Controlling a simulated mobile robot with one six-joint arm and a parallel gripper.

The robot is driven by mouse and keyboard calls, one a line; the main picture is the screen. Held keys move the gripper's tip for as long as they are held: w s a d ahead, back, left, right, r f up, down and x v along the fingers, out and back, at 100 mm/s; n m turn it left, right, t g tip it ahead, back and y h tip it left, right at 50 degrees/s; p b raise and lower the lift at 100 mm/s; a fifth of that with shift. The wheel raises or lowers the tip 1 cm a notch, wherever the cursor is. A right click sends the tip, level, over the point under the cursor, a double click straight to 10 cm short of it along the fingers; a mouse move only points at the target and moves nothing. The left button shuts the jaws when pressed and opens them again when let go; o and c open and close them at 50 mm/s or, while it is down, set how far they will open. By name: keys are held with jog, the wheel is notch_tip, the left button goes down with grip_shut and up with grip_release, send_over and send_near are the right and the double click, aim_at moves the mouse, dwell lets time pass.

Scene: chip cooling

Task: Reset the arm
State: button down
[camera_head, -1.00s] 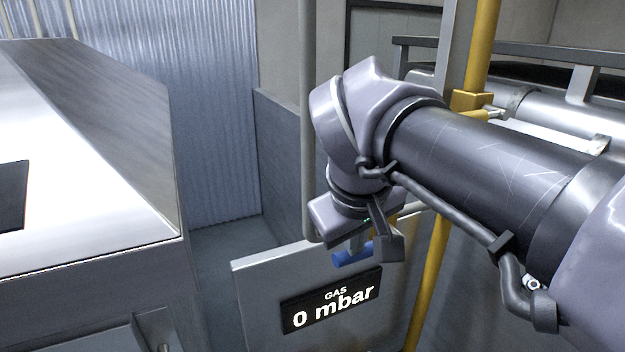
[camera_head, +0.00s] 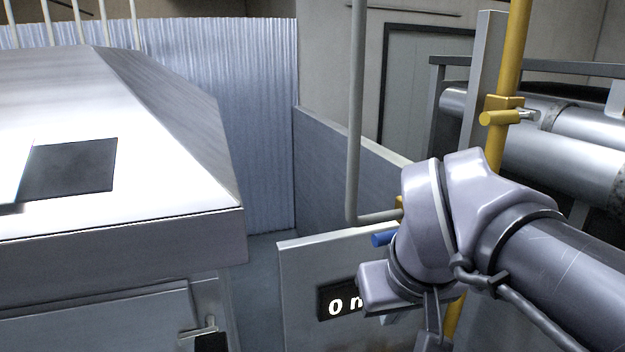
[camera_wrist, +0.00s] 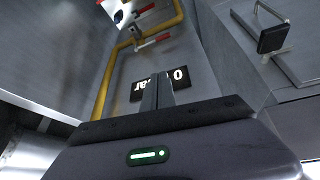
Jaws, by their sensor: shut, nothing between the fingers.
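My arm (camera_head: 540,250) reaches in from the right in the head view, bent at the wrist, in front of a grey panel (camera_head: 300,258). My gripper (camera_wrist: 157,92) shows in the wrist view with its dark fingers together and nothing between them. In the head view its end is low in the picture and mostly cut off or hidden. The fingers point toward the panel's gas display (camera_wrist: 176,79), which appears upside down and partly covered by them. In the head view the display (camera_head: 337,302) reads "0 m", the rest hidden behind my wrist.
A blue handle (camera_head: 383,239) sits beside my wrist. A yellow pipe (camera_head: 513,50) and large metal pipes (camera_head: 560,150) stand behind my arm. A big metal cabinet (camera_head: 120,245) fills the left. A narrow floor gap (camera_head: 262,290) lies between cabinet and panel.

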jog(key=s+f+m+b, duration=0.2)
jog(key=s+f+b, duration=0.2)
jog(key=f+b, duration=0.4)
jog(key=s+a+f+m+y+b, duration=0.1)
jog(key=s+f+b, duration=0.3)
jog(key=f, duration=1.3)
jog(key=s+a+f+m+y+b, duration=0.1)
jog(key=s+f+b, duration=0.3)
jog(key=f+b, duration=0.8)
jog(key=shift+f+m+t, duration=0.3)
jog(key=shift+m, duration=0.5)
